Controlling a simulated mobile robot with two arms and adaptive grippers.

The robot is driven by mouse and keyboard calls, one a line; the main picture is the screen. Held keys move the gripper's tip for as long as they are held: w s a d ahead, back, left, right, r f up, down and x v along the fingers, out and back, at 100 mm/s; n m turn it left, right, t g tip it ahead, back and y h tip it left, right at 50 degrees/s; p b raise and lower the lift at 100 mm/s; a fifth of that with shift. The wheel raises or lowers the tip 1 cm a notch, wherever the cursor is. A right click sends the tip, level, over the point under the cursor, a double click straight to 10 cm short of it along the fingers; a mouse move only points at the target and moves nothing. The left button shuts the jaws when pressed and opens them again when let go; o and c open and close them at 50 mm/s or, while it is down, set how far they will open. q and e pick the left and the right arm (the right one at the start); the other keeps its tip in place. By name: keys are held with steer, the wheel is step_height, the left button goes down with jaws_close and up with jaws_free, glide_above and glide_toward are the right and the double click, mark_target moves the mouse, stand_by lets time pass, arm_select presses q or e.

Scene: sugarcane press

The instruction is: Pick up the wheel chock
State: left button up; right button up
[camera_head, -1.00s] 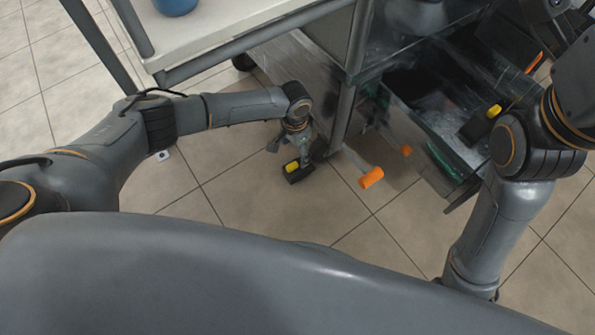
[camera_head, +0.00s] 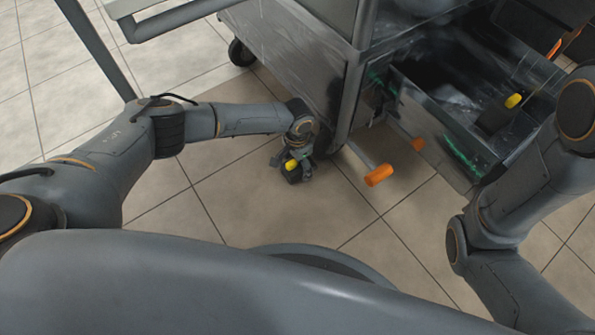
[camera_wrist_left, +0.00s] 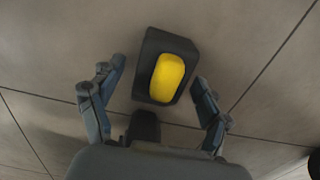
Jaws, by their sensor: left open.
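The wheel chock is a small black block with a yellow top. It sits on the tiled floor in the head view (camera_head: 291,177), beside the cart's lower corner and partly hidden by my left gripper (camera_head: 291,160). In the left wrist view the chock (camera_wrist_left: 151,45) is ahead of the palm. My left gripper's fingers (camera_wrist_left: 155,77) are spread on either side of it, with visible gaps, so it is open and not holding the chock. My right arm shows at the right of the head view, but its gripper is out of frame.
A metal cart (camera_head: 290,55) with a black caster (camera_head: 240,53) stands just behind the chock. A second black-and-yellow block (camera_head: 497,113) rests in the cart's open tray. Floor in front is clear.

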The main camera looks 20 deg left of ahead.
arm_select(q)
steer(key=shift+f, duration=0.15)
steer(key=c, duration=1.5)
